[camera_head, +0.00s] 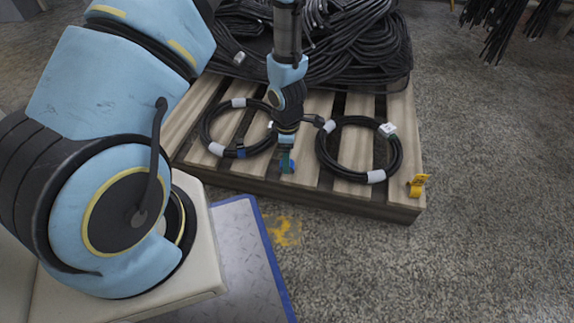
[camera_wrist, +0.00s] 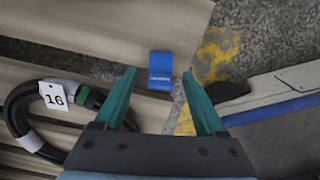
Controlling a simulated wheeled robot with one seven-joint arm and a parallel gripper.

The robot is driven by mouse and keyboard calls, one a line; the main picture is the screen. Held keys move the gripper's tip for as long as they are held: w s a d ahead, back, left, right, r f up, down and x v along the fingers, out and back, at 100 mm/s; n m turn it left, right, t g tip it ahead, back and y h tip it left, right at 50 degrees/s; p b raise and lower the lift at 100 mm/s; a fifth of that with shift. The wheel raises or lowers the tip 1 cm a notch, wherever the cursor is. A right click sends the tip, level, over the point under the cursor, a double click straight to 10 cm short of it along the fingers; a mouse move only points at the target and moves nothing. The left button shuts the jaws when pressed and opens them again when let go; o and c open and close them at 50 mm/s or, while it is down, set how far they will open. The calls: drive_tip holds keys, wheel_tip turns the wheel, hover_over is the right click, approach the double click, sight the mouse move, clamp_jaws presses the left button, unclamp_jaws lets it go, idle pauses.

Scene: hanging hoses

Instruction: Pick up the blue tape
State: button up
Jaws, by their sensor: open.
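The blue tape (camera_wrist: 160,70) is a small blue block with faint pale lettering, lying on a pallet slat near its edge in the wrist view. In the head view the blue tape (camera_head: 289,166) shows at the pallet's front, partly behind the fingers. My gripper (camera_head: 286,160) points down over it. In the wrist view my gripper (camera_wrist: 159,74) has its two teal fingers apart and empty, with the tape between and just past the tips. The exact height above the tape is hard to tell.
The wooden pallet (camera_head: 238,178) holds a left coiled hose (camera_head: 207,118), a right coiled hose (camera_head: 398,158) and a large black hose heap (camera_head: 360,48). A yellow item (camera_head: 418,186) sits at the pallet's right corner. Open floor (camera_head: 480,190) lies to the right.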

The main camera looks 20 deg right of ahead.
drive_tip(key=shift+r, duration=0.1)
clamp_jaws()
idle(0.4)
wheel_tip(320, 180, up, 10)
drive_tip(key=p, duration=0.6)
drive_tip(key=c, duration=0.7)
unclamp_jaws()
clamp_jaws()
